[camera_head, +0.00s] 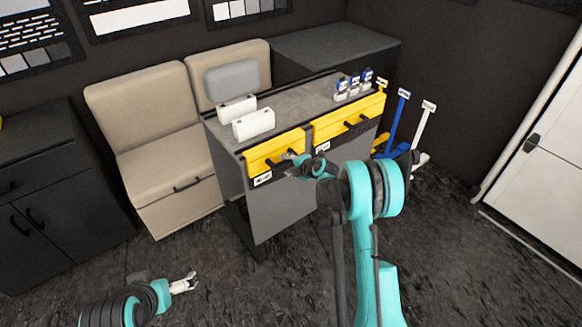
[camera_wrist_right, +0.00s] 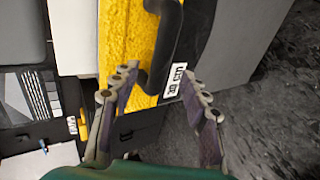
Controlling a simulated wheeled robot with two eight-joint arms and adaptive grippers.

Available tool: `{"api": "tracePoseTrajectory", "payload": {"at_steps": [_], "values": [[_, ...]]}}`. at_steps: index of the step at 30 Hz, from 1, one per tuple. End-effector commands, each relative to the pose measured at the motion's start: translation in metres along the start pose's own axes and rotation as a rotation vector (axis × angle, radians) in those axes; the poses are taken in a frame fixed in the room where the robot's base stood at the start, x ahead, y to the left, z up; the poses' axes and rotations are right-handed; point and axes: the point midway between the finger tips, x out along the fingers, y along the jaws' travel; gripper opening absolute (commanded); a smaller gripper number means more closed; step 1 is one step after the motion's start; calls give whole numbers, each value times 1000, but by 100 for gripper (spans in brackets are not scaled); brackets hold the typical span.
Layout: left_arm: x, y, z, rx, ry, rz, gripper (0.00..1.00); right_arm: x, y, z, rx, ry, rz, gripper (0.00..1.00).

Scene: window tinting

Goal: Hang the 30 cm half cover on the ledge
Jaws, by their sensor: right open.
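Two yellow half covers with black handles are at the front top edge of the grey counter, a left one (camera_head: 275,153) and a right one (camera_head: 350,118). I cannot read which is the 30 cm one. My right gripper (camera_head: 291,157) is open at the left cover's handle. In the right wrist view the yellow cover (camera_wrist_right: 126,45) fills the upper middle. Its black handle (camera_wrist_right: 163,50) lies ahead of and partly between the open fingers (camera_wrist_right: 163,82). My left gripper (camera_head: 186,283) is open and empty, low over the floor at the lower left.
Two white boxes (camera_head: 253,124) and several small blue-and-white bottles (camera_head: 354,84) stand on the grey counter (camera_head: 300,98). A beige seat (camera_head: 165,165) is to its left. Blue and white long-handled tools (camera_head: 400,115) stand at its right. The floor in front is clear.

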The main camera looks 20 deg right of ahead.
Motion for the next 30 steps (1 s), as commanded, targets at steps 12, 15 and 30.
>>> {"api": "tracePoseTrajectory", "payload": {"at_steps": [12,15,30], "values": [[11,0,8,0,0,0,100,43,0,0,1,0,0,45],[11,0,8,0,0,0,100,43,0,0,2,0,0,45],[10,0,8,0,0,0,100,43,0,0,2,0,-1,0]]}}
